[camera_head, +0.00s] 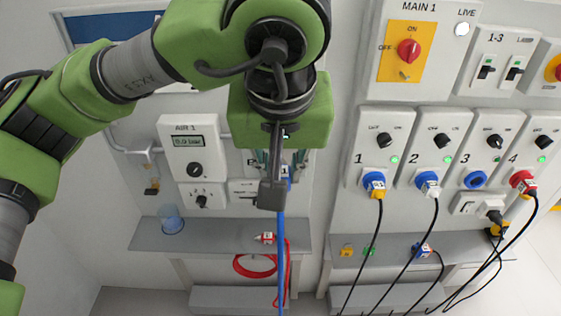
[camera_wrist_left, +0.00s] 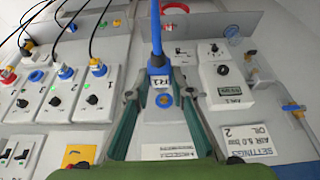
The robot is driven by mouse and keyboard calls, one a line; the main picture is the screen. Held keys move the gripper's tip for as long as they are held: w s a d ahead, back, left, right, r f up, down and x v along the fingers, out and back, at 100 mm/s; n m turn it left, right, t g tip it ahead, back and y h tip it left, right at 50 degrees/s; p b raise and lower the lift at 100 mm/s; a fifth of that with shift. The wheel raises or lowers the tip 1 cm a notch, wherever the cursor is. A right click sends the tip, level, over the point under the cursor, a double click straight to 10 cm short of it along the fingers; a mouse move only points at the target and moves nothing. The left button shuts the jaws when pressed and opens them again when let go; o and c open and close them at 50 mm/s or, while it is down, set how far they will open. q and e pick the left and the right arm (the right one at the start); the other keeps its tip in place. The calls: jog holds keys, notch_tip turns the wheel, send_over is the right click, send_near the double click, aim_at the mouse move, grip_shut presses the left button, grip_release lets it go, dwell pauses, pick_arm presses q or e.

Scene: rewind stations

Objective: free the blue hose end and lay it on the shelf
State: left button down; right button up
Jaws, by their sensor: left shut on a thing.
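The blue hose (camera_head: 281,255) hangs down past the grey shelf (camera_head: 205,242). My right gripper is not in view.
A red hose end (camera_head: 266,238) lies on the shelf, its red hose (camera_head: 254,270) looping below the front. A clear blue cup (camera_head: 172,222) stands at the shelf's left. The AIR 1 gauge (camera_head: 194,142) reads 0.0 bar. Plugged black cables (camera_head: 420,245) hang at right.

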pick_arm(q)
jog(key=shift+s+b, duration=0.4)
jog(key=shift+s, duration=1.9)
